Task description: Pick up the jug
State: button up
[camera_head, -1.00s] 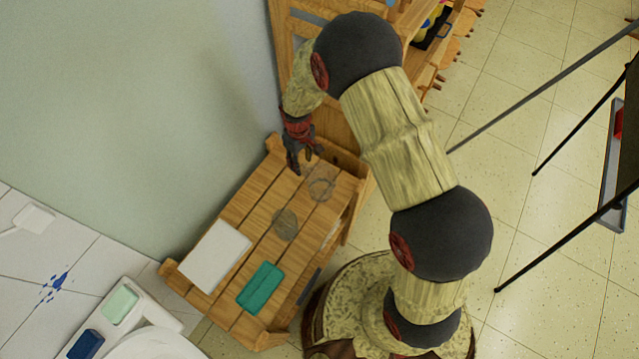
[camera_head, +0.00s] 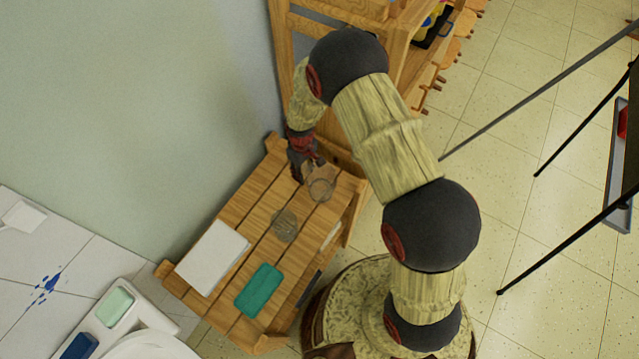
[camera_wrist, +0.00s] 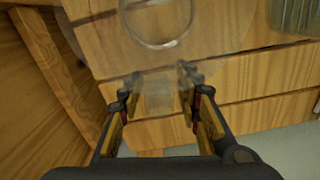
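The jug (camera_head: 320,189) is clear glass and stands on the far end of the slatted wooden table. In the wrist view the jug (camera_wrist: 156,43) is at the top, partly cut off by the frame edge, with a pale see-through part, apparently its handle, reaching down between my fingers. My gripper (camera_head: 303,172) is beside the jug on its wall side. In the wrist view my gripper (camera_wrist: 159,82) is open, one finger on each side of that part. I cannot tell whether either finger touches it.
A second, ribbed glass vessel (camera_head: 284,225) stands nearby on the table (camera_head: 232,211); it also shows in the wrist view (camera_wrist: 294,14). A white pad (camera_head: 211,258) and a green block (camera_head: 259,290) lie at the near end. A wall and a wooden cabinet (camera_head: 403,50) close off the far side.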

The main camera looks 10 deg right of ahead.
grip_shut()
dwell(0.7)
